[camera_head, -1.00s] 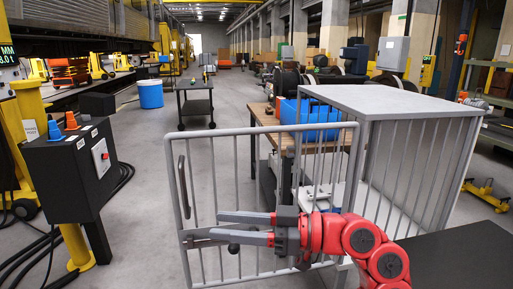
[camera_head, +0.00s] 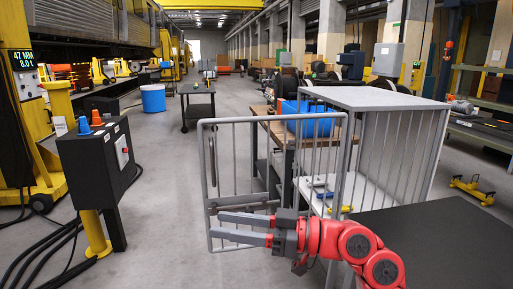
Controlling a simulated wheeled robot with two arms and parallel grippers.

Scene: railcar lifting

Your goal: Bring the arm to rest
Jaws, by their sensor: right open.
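My right gripper (camera_head: 245,227) and its red arm (camera_head: 335,240) reach in from the lower right. Its two grey fingers are apart, point left and hold nothing. They lie in front of the lower part of the open barred cage door (camera_head: 238,125). I cannot tell whether they touch the bars. The door's upright handle (camera_head: 213,160) is at its left side, clear of the fingers. My left gripper is not in view.
The grey barred cage (camera_head: 375,98) stands right of the door, with small items on its shelf. A dark flat surface (camera_head: 440,235) is at lower right. A black control box (camera_head: 100,165) on a yellow post stands left. The floor (camera_head: 165,215) between box and door is clear.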

